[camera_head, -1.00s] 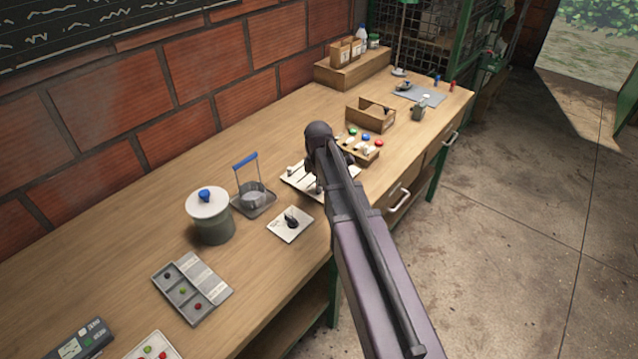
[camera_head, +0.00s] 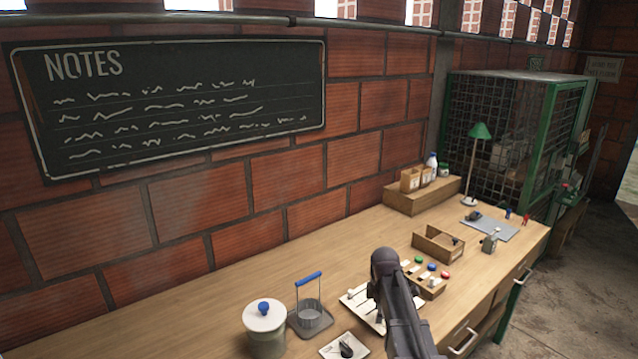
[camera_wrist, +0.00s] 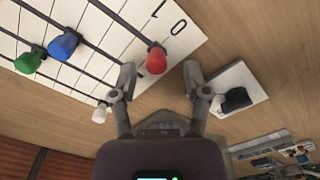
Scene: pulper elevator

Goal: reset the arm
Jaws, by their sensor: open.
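My arm reaches over the wooden workbench (camera_head: 215,318) in the head view, its rounded dark joint beside a row of coloured knobs. My gripper (camera_wrist: 158,82) shows in the wrist view with its two fingers spread apart and nothing between them. Ahead of the fingers is a white slider board (camera_wrist: 110,22) with dark rails. A red knob (camera_wrist: 156,60), a blue knob (camera_wrist: 63,46), a green knob (camera_wrist: 28,61) and a white knob (camera_wrist: 99,115) sit on it. In the head view my arm hides part of this board (camera_head: 357,300), and the gripper cannot be made out.
A lidded pot (camera_head: 265,330) and a blue-handled basket (camera_head: 310,315) stand left of my arm. A small white plate with a black item (camera_head: 346,349) lies near the front. Bare bench lies along the wall.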

